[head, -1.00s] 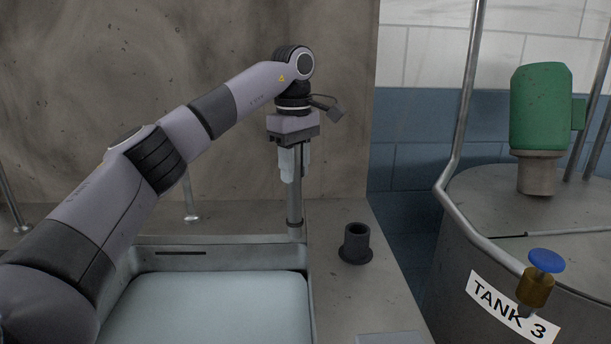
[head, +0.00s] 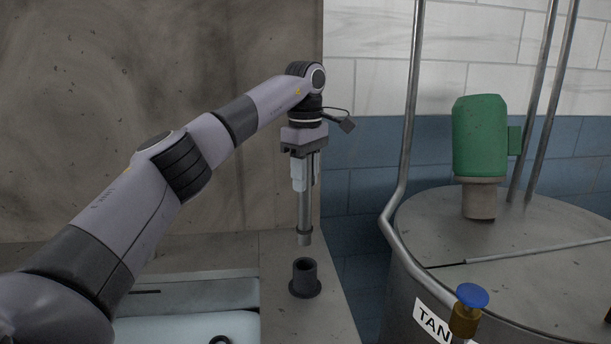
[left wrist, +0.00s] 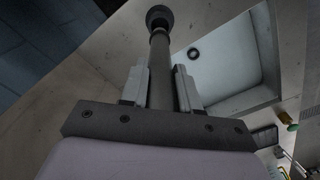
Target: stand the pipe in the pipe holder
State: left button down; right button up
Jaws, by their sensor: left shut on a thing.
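The pipe (head: 304,215) is a grey metal tube with a collar near its lower end. My left gripper (head: 305,182) is shut on its upper part and holds it upright. The pipe holder (head: 305,279) is a dark round socket with a wide base on the counter. In the head view the pipe's lower end is above the holder, with a gap between them. In the left wrist view the pipe (left wrist: 182,88) runs between the fingers of my gripper (left wrist: 165,88) toward the holder (left wrist: 159,15). My right gripper is not in view.
A basin (head: 190,292) with a pale inside is left of the holder; a dark ring (head: 220,341) lies in it. The tank (head: 400,290), with a green motor (head: 480,137) and a blue-topped valve (head: 471,297), stands to the right. The counter (head: 330,318) around the holder is clear.

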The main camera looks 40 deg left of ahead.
aim_at(306, 217)
pick_arm(q)
jog(key=shift+f+b, duration=1.2)
jog(key=shift+f, duration=3.6)
jog(key=shift+p, duration=0.65)
jog(key=shift+f, duration=0.1)
